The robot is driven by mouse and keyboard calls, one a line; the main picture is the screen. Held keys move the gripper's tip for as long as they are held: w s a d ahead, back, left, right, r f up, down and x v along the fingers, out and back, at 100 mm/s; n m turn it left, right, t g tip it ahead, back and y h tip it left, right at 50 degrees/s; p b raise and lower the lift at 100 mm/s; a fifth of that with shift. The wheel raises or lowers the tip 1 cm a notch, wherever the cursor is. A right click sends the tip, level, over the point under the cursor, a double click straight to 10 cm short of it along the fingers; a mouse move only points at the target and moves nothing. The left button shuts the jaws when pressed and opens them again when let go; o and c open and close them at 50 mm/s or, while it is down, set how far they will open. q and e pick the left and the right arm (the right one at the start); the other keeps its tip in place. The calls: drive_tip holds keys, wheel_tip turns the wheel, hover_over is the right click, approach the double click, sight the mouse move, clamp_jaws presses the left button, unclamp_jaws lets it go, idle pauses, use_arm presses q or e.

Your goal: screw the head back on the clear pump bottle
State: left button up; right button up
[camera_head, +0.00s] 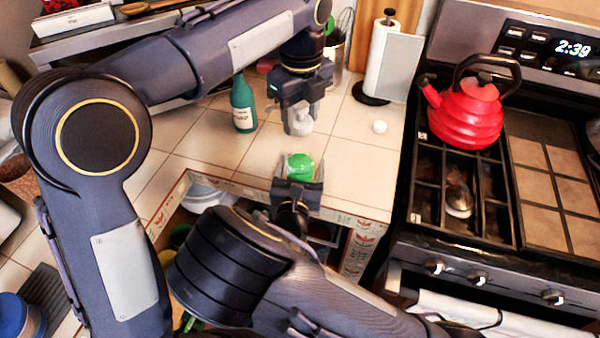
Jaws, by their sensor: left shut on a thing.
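My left gripper (300,108) points down over the tiled counter and is shut on a small pale grey, see-through-looking thing (299,124). This may be the clear pump bottle or its head; the gripper covers its upper part. My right gripper (298,186) is at the counter's front edge, below the left one in the picture. A bright green rounded thing (300,167) shows at its fingertips; I cannot tell whether the fingers grip it. A small white round thing (379,127) lies on the counter to the right; I cannot tell what it is.
A teal bottle (243,105) stands left of the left gripper. A paper towel holder (385,62) stands at the back. The stove (480,245) with a red kettle (467,115) is on the right. The counter tiles around the white thing are clear.

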drive_tip(key=c, duration=1.2)
use_arm(q)
hover_over(301, 152)
drive_tip(key=shift+f, duration=2.5)
drive_tip(key=shift+f, duration=0.9)
drive_tip(key=shift+f, duration=0.6)
